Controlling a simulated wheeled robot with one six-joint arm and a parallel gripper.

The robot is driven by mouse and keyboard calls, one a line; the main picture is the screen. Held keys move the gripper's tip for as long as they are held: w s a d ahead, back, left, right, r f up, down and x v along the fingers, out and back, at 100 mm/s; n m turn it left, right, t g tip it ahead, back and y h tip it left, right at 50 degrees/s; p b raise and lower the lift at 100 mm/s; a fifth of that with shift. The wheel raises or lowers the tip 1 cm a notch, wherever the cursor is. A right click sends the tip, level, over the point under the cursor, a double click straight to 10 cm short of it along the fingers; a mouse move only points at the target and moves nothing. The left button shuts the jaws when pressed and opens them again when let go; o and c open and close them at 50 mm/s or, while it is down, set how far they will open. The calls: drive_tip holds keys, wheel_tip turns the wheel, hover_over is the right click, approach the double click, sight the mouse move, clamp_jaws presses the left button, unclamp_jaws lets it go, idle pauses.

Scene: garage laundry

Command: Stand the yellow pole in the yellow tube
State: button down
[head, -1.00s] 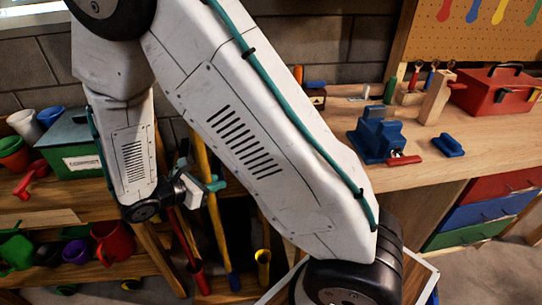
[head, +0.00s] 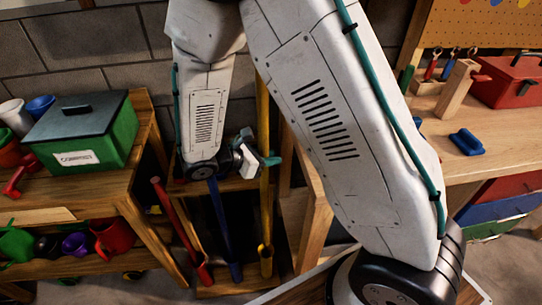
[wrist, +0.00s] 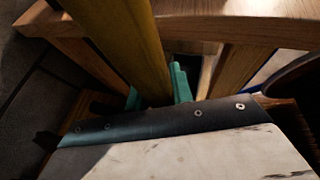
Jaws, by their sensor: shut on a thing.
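The yellow pole (head: 263,120) stands close to upright in the head view, with its top hidden behind my arm. My gripper (head: 268,161) is shut on it partway up; in the wrist view the pole (wrist: 142,50) runs between the teal fingers (wrist: 158,92). The yellow tube (head: 266,264) stands low at the front of the rack. The pole's lower end meets the tube's mouth in the head view; I cannot tell how deep it sits. The tube does not show in the wrist view.
A red pole (head: 183,228) leans in a red tube (head: 204,275), and a blue pole (head: 221,215) stands in a blue tube (head: 235,271), both left of the yellow tube. A wooden bench with a green compost box (head: 80,135) is at left; a workbench (head: 455,155) is at right.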

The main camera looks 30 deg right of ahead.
drive_tip(key=shift+a, duration=0.15)
wheel_tip(320, 180, down, 22)
idle(2.0)
idle(0.3)
wheel_tip(320, 180, down, 12)
drive_tip(key=shift+r, duration=0.25)
drive_tip(key=c, duration=1.1)
unclamp_jaws()
idle(0.3)
drive_tip(key=shift+r, duration=0.1)
wheel_tip(320, 180, up, 30)
drive_tip(key=shift+r, duration=0.25)
idle(0.6)
